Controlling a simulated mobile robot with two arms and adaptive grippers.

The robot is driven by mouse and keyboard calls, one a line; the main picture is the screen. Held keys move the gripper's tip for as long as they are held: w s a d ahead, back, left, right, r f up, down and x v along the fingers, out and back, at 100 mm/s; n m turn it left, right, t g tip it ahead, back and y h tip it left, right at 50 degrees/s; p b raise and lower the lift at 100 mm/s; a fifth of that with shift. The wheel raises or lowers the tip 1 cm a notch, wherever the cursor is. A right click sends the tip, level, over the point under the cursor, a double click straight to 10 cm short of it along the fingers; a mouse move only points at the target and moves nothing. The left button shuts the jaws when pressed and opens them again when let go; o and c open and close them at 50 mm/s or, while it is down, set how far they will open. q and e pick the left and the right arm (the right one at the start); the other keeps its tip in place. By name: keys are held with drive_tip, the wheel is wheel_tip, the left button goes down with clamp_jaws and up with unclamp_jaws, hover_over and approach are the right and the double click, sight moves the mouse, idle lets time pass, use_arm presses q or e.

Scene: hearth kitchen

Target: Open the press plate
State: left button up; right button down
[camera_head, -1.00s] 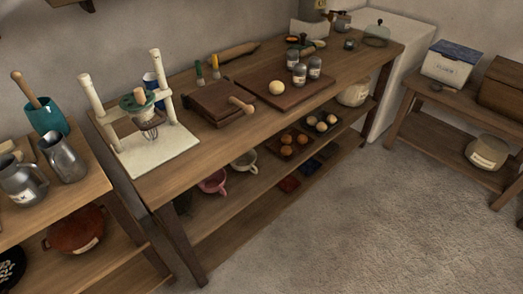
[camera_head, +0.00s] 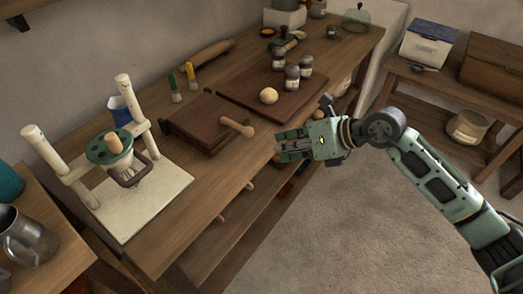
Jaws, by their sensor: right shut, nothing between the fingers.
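The press is a dark wooden block (camera_head: 196,119) lying flat on the long table. Its upper plate looks shut down on the base. A pale wooden handle (camera_head: 238,127) sticks out from its right side. My right gripper (camera_head: 280,149) is shut and empty, in front of the table's front edge, to the right of and nearer than the handle. It is apart from the handle, with its fingers pointing left. My left gripper is not in view.
A dark board (camera_head: 297,95) with a dough ball (camera_head: 268,96) and several jars lies right of the press. A white press stand (camera_head: 145,190) stands to the left.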

drive_tip(key=p+x, duration=0.1)
drive_tip(key=x, duration=0.9)
drive_tip(key=shift+w+p, duration=0.15)
drive_tip(key=shift+p, duration=0.2)
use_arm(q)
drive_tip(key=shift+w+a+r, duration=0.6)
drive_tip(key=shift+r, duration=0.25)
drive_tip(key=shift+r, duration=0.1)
use_arm(e)
drive_tip(key=shift+r, duration=0.1)
